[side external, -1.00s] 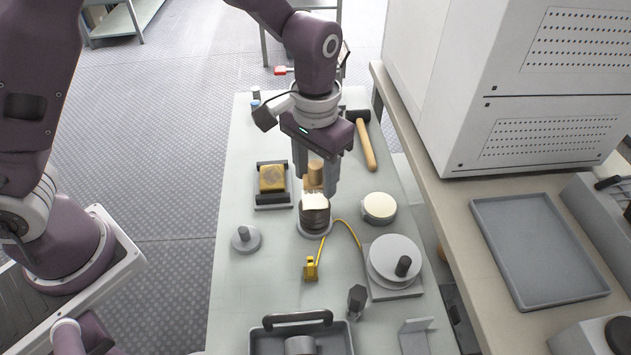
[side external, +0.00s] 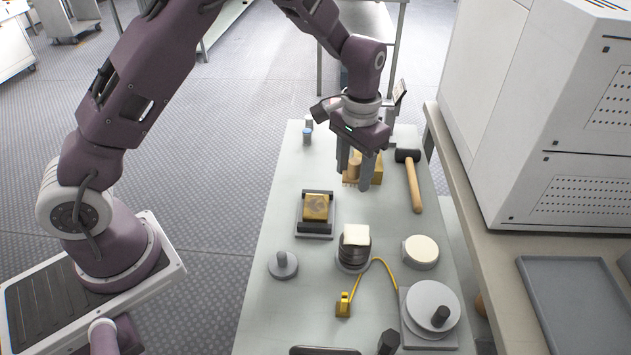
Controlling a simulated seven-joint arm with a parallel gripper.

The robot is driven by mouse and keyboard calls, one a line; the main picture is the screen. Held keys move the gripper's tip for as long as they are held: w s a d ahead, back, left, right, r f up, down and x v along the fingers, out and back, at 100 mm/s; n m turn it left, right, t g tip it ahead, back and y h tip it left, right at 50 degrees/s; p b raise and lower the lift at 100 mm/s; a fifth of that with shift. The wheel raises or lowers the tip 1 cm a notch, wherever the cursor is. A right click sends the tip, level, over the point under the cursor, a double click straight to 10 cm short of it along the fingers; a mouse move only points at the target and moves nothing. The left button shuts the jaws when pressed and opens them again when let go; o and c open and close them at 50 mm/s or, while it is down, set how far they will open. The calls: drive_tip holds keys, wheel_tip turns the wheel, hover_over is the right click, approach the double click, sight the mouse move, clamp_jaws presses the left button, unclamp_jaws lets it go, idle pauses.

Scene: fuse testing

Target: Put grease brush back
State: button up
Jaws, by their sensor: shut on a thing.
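The grease brush (side external: 354,167) has a round tan wooden handle and a lighter, wider lower end. My gripper (side external: 355,172) is shut on its handle, with one finger on each side. The brush hangs upright toward the back of the table, in front of a yellow-tan block (side external: 376,172) that is partly hidden by the fingers and brush. I cannot tell whether the brush touches the block or the table.
A black-headed mallet (side external: 414,186) lies right of the gripper. In front are a framed gold piece (side external: 316,207), a dark round stack with a cream top (side external: 355,236), a cream-topped disc (side external: 421,251) and a yellow-corded part (side external: 344,304). A small blue-topped bottle (side external: 307,135) stands back left.

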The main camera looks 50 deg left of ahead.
drive_tip(key=w+a+f, duration=0.2)
drive_tip(key=w+a, duration=0.2)
drive_tip(key=a, duration=0.6)
hover_over(306, 173)
wheel_tip(306, 173, down, 3)
wheel_tip(306, 173, down, 10)
drive_tip(key=shift+r, duration=0.25)
drive_tip(key=shift+f, duration=0.2)
drive_tip(key=shift+f, duration=0.1)
drive_tip(key=o, duration=1.3)
